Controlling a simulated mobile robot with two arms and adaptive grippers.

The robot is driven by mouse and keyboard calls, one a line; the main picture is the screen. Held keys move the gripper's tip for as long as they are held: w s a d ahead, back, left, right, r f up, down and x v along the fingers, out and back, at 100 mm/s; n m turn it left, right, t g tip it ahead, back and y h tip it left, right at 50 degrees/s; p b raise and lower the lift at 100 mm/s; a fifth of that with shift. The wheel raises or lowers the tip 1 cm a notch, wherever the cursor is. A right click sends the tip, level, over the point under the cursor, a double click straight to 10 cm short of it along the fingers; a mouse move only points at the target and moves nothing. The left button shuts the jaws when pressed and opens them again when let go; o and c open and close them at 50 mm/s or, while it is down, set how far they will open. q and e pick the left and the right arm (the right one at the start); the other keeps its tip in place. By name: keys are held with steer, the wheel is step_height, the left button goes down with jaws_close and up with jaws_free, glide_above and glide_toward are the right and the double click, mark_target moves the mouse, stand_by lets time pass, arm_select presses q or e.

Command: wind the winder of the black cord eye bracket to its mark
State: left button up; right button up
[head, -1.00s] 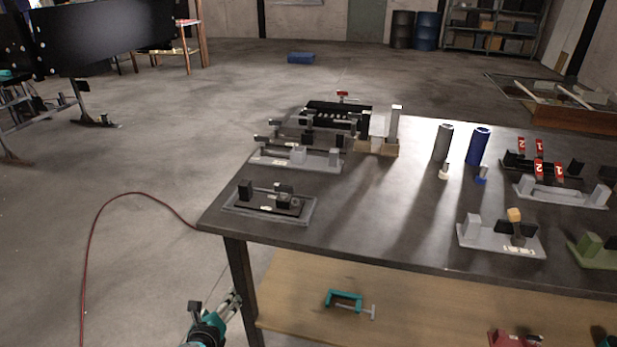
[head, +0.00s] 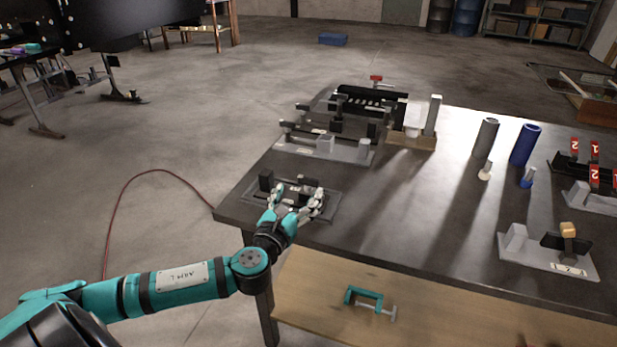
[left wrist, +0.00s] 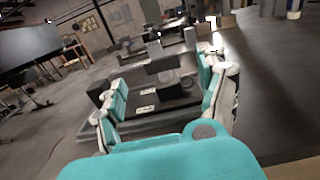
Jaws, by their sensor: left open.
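A grey plate (head: 328,212) with a black base and black blocks lies at the table's near left corner; it looks like the black cord eye bracket. Its black upright block (head: 266,180) stands at the left end. My left gripper (head: 297,196) is open at its near side, fingers pointing towards it, and partly hides it. In the left wrist view, the black bracket (left wrist: 163,66) with small white labels shows between the spread fingers (left wrist: 164,84). I cannot tell whether a finger touches it. The winder and its mark are not clear. My right gripper is not in view.
Behind it stands a grey fixture (head: 325,148) with several blocks. Grey (head: 486,138) and blue (head: 525,145) cylinders stand further right. Another grey fixture (head: 548,257) is near the front edge. The middle of the dark table (head: 415,205) is clear. A teal clamp (head: 368,300) lies on the shelf below.

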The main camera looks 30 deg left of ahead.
mark_target(307, 180)
arm_select(q)
steer(key=x, duration=0.6)
steer(key=shift+w+d, duration=0.1)
steer(key=shift+w, duration=0.55)
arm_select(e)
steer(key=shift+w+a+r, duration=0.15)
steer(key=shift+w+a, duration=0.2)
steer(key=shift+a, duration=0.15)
